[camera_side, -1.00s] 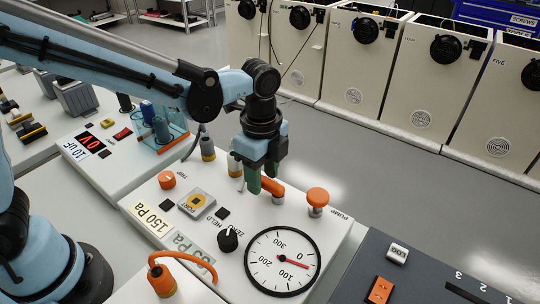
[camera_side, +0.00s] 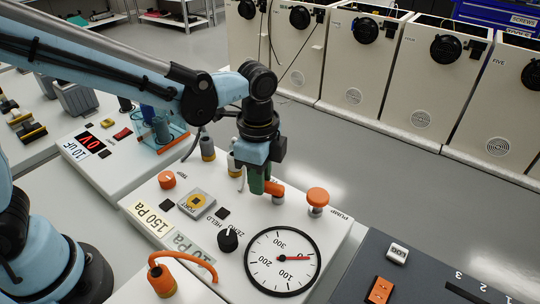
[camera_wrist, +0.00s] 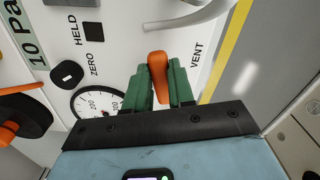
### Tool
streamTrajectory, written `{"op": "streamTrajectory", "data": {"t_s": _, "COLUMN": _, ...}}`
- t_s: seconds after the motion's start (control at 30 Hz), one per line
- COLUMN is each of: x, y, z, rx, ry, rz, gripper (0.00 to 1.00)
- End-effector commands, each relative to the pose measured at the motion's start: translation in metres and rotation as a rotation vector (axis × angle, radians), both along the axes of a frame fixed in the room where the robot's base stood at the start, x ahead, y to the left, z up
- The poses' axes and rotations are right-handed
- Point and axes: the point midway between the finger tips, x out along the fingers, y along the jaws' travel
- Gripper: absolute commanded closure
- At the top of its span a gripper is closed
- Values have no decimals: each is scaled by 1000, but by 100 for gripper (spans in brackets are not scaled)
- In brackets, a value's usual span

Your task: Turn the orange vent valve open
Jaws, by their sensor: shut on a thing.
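The orange vent valve handle (camera_side: 274,187) sits on the white panel beside the orange pump knob, on a pale metal stem. In the wrist view the orange handle (camera_wrist: 157,66) lies between two green fingers, beside the printed word VENT. My gripper (camera_side: 257,184) is shut on the handle; the same gripper (camera_wrist: 160,88) shows one finger on each side of it. In the side view the fingers hide part of the handle. The round gauge (camera_side: 283,260) has its red needle near 0. A display (camera_side: 182,244) below reads 10 Pa.
The orange pump knob (camera_side: 317,197) stands close to the right of the valve. A dark panel (camera_side: 430,275) lies to the right.

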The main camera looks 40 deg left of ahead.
Motion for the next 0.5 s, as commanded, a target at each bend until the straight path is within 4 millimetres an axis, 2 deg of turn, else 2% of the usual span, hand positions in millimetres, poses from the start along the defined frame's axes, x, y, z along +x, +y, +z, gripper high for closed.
{"op": "streamTrajectory", "data": {"t_s": 0.5, "x": -16, "y": -9, "z": 1, "rx": 2, "ry": 1, "rz": 487, "gripper": 100}}
